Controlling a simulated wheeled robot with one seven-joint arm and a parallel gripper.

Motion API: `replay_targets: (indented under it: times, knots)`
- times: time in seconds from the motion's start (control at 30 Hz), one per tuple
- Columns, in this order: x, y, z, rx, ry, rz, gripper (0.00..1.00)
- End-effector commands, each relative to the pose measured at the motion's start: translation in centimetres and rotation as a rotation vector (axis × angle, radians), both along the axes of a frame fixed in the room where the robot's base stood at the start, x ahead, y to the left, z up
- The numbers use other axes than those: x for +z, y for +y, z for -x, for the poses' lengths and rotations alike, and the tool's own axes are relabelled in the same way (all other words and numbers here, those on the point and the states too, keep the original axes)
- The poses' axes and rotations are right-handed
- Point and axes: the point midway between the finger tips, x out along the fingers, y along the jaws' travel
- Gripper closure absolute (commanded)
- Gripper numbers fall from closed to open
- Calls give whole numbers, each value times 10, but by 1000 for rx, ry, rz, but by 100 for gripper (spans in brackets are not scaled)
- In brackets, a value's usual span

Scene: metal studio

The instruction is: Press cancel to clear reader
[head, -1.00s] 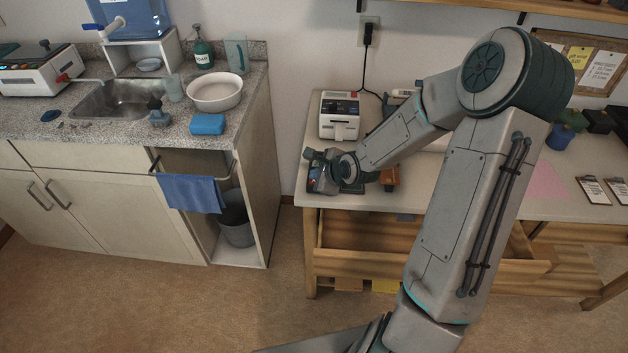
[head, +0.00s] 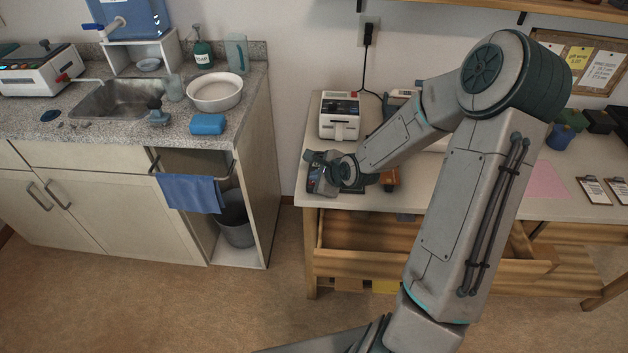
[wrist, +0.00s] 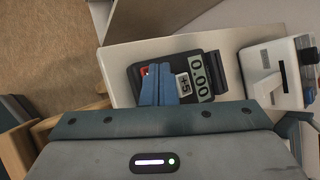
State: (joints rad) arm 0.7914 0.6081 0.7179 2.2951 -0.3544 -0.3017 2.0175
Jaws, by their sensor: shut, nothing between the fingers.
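The card reader (wrist: 218,70) is a dark device lying on the pale table, with a light display reading 0.00. Beside the display is a pale key marked +5 (wrist: 183,84). A small patch of red (wrist: 145,71) shows at the other end, next to my fingertips; I cannot tell if they touch it. My gripper (wrist: 158,72) is shut and empty, its blue fingers over the reader and hiding part of its keys. In the head view my gripper (head: 322,172) is at the table's left end and covers most of the reader.
A white machine (head: 339,118) with a dark top stands just behind the reader; it also shows in the wrist view (wrist: 268,72). An orange item (head: 390,180) lies right of my wrist. An open wooden drawer (head: 365,262) juts out below the tabletop.

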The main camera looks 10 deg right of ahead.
Motion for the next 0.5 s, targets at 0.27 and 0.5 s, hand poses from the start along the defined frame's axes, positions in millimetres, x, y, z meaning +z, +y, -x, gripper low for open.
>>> replay_targets:
  times: [0.27, 0.5]
  knots:
    - [-1, 0, 0, 0, 1, 1, 100]
    - [4, 0, 1, 1, 2, 0, 100]
